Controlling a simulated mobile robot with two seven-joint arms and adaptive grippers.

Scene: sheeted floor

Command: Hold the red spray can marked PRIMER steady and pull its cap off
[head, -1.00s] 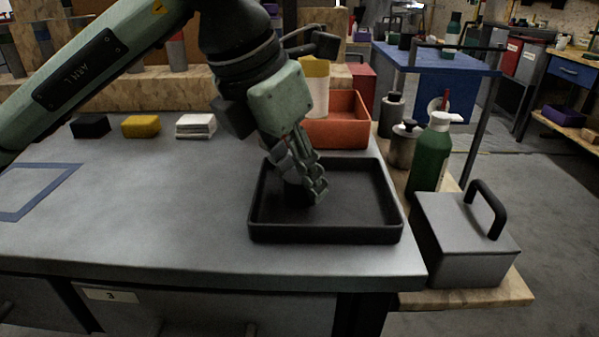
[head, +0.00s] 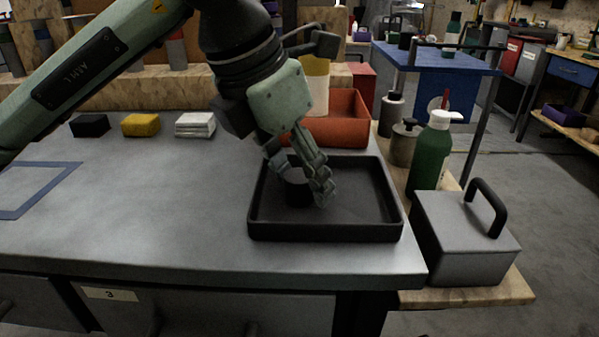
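My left gripper (head: 303,178) reaches down into the black tray (head: 325,233) on the bench. Its fingers are spread. A short black cylinder that looks like a cap (head: 299,193) stands on the tray floor between and just behind the fingers. The cylinder is partly hidden by the fingers, and I cannot tell whether they touch it. No red can marked PRIMER can be made out; a can with a red part (head: 177,52) stands at the back, partly behind my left arm, and its marking cannot be read. My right gripper is not in view.
An orange-red bin (head: 345,130) stands behind the tray. Black, yellow and white blocks (head: 141,125) line the bench's back left. A green bottle (head: 432,155) and a grey box with a handle (head: 462,240) stand at the right. The bench's left middle is clear.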

